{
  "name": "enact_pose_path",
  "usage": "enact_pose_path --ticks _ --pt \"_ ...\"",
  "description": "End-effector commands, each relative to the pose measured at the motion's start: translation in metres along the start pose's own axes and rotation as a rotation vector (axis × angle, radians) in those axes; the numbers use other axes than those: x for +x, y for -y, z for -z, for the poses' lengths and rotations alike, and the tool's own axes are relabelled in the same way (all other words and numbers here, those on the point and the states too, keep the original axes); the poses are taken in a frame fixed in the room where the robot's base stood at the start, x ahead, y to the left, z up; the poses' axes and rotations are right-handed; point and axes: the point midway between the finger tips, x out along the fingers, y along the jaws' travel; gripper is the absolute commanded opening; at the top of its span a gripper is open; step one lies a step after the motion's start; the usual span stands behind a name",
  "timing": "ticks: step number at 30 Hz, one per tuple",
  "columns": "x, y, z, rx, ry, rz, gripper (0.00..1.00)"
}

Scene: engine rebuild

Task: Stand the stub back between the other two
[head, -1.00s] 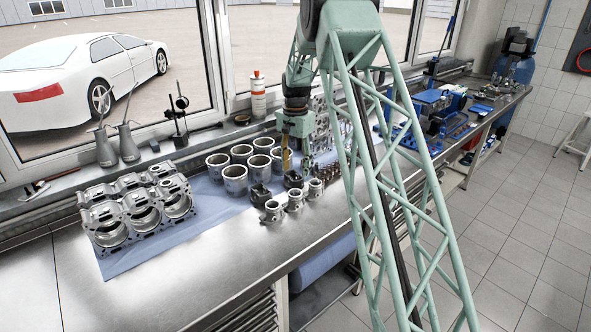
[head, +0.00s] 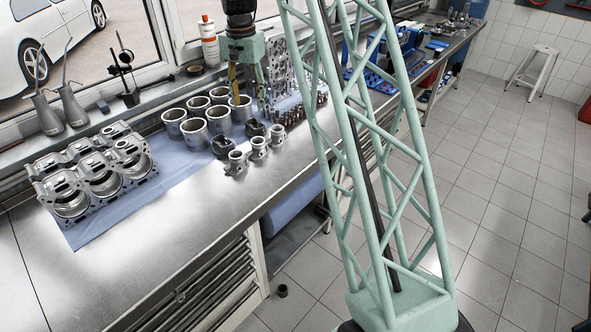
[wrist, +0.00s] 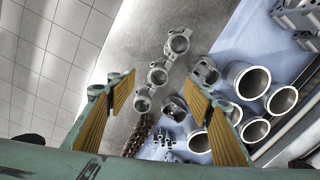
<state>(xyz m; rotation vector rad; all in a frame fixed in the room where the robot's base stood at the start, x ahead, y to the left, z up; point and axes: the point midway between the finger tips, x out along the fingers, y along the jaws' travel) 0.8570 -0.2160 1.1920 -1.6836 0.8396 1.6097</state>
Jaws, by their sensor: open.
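A small dark round stub (head: 282,290) is on the tiled floor in front of the bench in the head view; I cannot tell whether it stands upright. Two similar dark pieces stand on the bench, a left one (head: 224,147) and a right one (head: 255,128), with a gap between them. They also show in the wrist view as one (wrist: 205,70) and another (wrist: 172,107). My gripper (head: 249,98) is over the bench near the grey cylinders, open and empty. In the wrist view its yellow-padded fingers (wrist: 155,97) are spread apart above the parts.
Three metal rod-like parts (head: 259,148) line the bench front beside the dark pieces. Several grey cylinders (head: 192,134) stand behind. An engine block (head: 92,175) is at left on the blue cloth (head: 105,222). A drawer cabinet (head: 215,290) borders the floor stub; floor to its right is open.

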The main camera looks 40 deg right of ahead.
Motion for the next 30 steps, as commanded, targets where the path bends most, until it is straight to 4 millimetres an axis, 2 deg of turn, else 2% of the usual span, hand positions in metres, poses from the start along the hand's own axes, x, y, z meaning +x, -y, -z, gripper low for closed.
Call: enact_pose_path --ticks 1,12,30 --pt "-0.012 -0.001 -0.007 -0.014 -0.005 0.004 0.47" --pt "-0.080 -0.017 -0.060 -0.117 -0.030 0.025 0.47" --pt "-0.171 -0.058 -0.152 -0.282 -0.072 0.056 0.47"
